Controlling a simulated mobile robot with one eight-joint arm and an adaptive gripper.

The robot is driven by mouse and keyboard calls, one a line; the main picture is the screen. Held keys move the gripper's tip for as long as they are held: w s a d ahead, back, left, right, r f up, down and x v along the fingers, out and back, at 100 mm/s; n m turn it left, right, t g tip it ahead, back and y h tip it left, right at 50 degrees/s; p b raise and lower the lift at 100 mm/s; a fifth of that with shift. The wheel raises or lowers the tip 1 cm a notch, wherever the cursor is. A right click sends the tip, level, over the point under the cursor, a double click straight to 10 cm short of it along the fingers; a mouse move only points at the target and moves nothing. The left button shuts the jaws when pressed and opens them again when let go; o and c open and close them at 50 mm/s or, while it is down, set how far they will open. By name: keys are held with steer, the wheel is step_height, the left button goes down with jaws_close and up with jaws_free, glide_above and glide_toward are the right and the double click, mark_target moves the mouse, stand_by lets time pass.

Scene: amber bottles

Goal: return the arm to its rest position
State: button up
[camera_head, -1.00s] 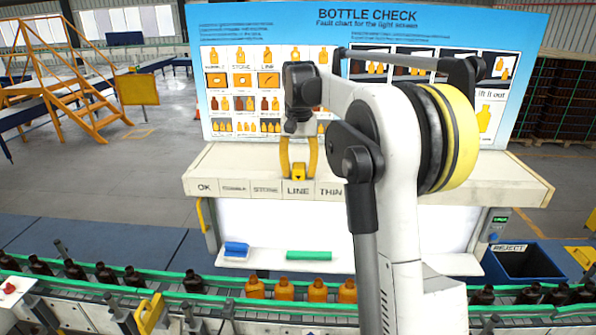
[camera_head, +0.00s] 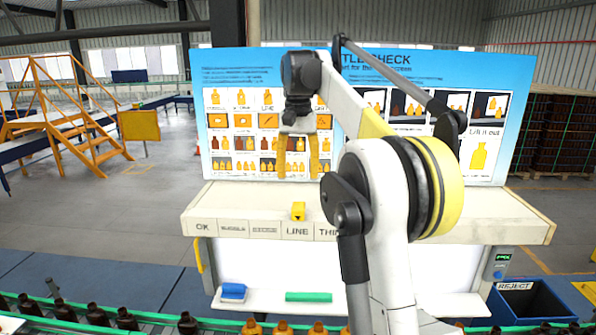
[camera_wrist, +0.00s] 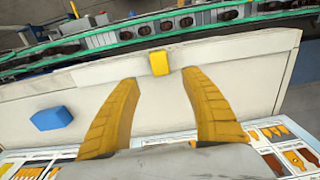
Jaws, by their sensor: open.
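My gripper (camera_head: 298,172) is open and empty, raised above the cream shelf (camera_head: 240,203) in front of the bottle check board. Its two yellow fingers point down and stand apart; they also show in the wrist view (camera_wrist: 160,100). My white arm with its black and yellow joint reaches up on the right of the head view and hides part of the board. A small yellow block (camera_head: 298,211) sits on the shelf above the LINE label, below the fingers and clear of them. It also shows in the wrist view (camera_wrist: 160,63).
The bottle check board (camera_head: 220,80) stands behind the shelf. A blue block (camera_head: 233,291) and a green bar (camera_head: 309,297) lie on the lower ledge. Bottles (camera_head: 284,328) line the conveyor in front. A blue REJECT bin (camera_head: 530,302) is at right. A blue object (camera_wrist: 51,118) shows in the wrist view.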

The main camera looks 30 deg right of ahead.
steer(key=shift+r, duration=0.45)
steer(key=shift+f, duration=0.1)
steer(key=s+a+f+n+t+b, duration=0.2)
steer(key=s+a+f+b, duration=0.35)
steer(key=f+b, duration=0.35)
steer(key=s+a+f+n+t+b, duration=0.1)
steer(key=s+a+f+b, duration=0.3)
steer(key=a+f+b, duration=0.5)
steer(key=s+a+f+n+t+b, duration=0.1)
steer(key=s+f+b, duration=0.4)
steer(key=f, duration=0.6)
steer(key=s+a+f+n+t+b, duration=0.1)
steer(key=s+a+f+b, duration=0.3)
steer(key=f, duration=0.7)
steer(key=s+a+f+n+t+b, duration=0.2)
steer(key=s+f+b, duration=0.5)
steer(key=f, duration=0.5)
steer(key=shift+s+a, duration=0.15)
steer(key=shift+s, duration=0.15)
